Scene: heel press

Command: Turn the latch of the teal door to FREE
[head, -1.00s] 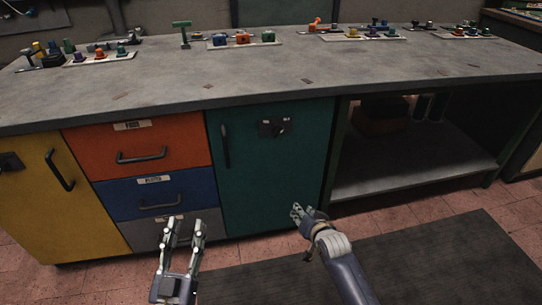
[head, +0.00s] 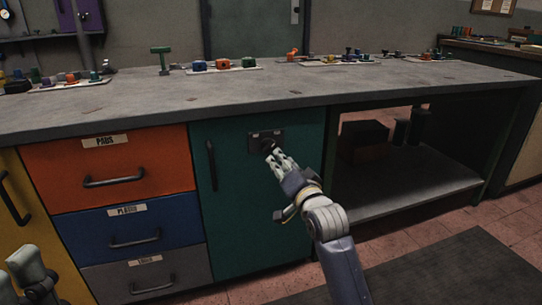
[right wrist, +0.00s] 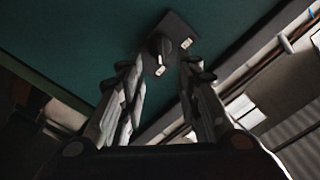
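The teal door (head: 225,235) is closed in the workbench front, with a dark vertical handle (head: 211,165) at its left side. Its latch (head: 268,144) is a dark plate with a knob near the door's top right. In the right wrist view the latch knob (right wrist: 160,47) shows between and beyond my fingers, with two small pale labels beside it, too small to read. My right gripper (head: 272,155) is in front of the latch, its fingers apart in the right wrist view (right wrist: 160,75). Part of my left gripper (head: 30,275) shows at the lower left; its fingertips are unclear.
Orange (head: 120,168), blue (head: 125,214) and grey (head: 150,275) drawers with handles lie left of the door. An open shelf (head: 400,190) is to its right. Trays of small parts stand on the benchtop (head: 290,85). A dark mat (head: 430,275) lies on the floor.

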